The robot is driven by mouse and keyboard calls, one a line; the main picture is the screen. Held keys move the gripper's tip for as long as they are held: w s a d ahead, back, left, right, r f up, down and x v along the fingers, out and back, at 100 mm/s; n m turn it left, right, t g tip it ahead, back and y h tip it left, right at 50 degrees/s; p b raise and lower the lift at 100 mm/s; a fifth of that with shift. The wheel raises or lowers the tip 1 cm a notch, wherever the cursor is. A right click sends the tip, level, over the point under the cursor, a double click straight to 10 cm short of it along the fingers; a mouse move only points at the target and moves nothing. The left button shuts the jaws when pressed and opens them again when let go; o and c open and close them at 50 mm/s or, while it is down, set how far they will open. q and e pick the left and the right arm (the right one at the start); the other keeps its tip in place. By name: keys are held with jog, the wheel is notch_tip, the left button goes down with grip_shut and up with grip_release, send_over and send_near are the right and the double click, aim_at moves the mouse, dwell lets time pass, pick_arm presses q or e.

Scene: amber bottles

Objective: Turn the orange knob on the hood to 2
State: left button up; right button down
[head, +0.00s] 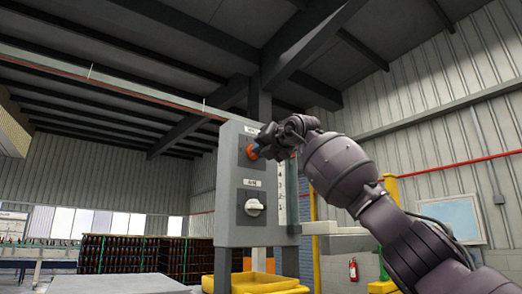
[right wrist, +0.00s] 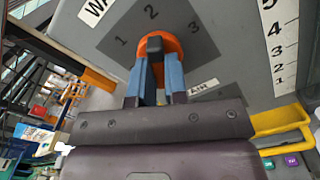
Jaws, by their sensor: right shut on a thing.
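The orange knob (head: 252,152) is on the dark upper plate of the grey hood panel (head: 229,176). In the right wrist view the orange knob (right wrist: 174,44) sits among the printed numbers 1, 2 and 3, with 2 above it, 1 to the left and 3 to the right. My right gripper (head: 259,149) reaches it from the right. Its blue fingers (right wrist: 154,65) are shut on the knob, one on each side of a dark middle part. My left gripper is not in view.
A white knob (head: 254,207) sits on a lower plate of the same panel. A number scale (head: 281,186) runs down the panel's right side. A yellow tray (head: 265,282) is below. Racks of dark bottles (head: 130,255) stand behind at left.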

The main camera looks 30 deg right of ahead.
jog(key=c, duration=1.1)
grip_release()
jog(key=shift+c, duration=0.2)
jog(key=s+d+b, duration=0.1)
jog(key=s+b, duration=0.1)
jog(key=s, duration=0.8)
jog(key=shift+s+d, duration=0.25)
jog(key=shift+s, duration=0.15)
jog(key=shift+w, duration=0.1)
